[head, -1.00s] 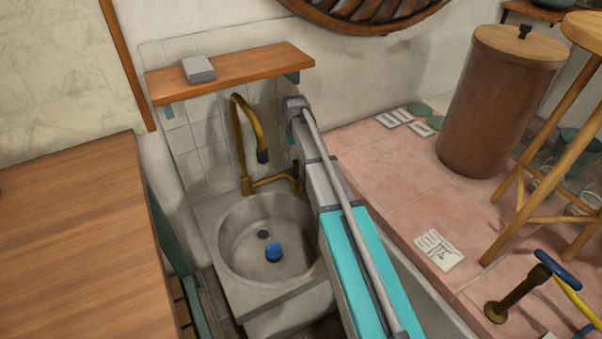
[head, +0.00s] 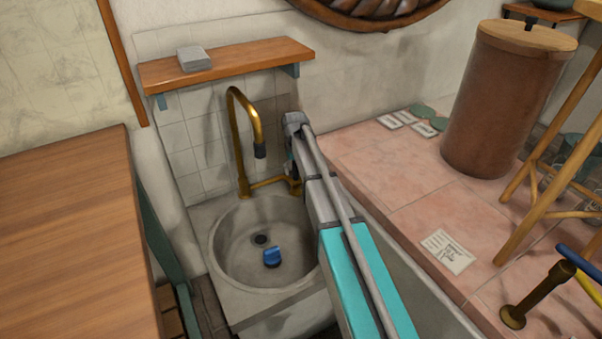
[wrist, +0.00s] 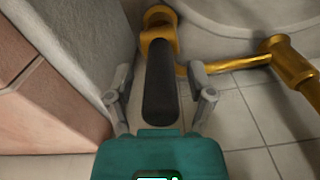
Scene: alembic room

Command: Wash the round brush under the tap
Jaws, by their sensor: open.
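A small blue thing (head: 272,257), perhaps the round brush, lies in the grey sink basin (head: 228,240) near the drain in the head view. The brass tap (head: 238,140) arches over the basin, and I see no water from it. In the wrist view, my gripper (wrist: 160,80) is open, with one finger on each side of the tap's black handle (wrist: 160,85). The handle stands between the fingers with gaps on both sides. In the head view my arm hides most of the gripper and part of the basin's right rim.
A wooden shelf (head: 225,65) with a grey block (head: 194,58) hangs above the sink. A wooden worktop (head: 70,230) stands at the left. A pink tiled surface (head: 400,180) at the right holds a brown drum (head: 500,105), cards and a stool.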

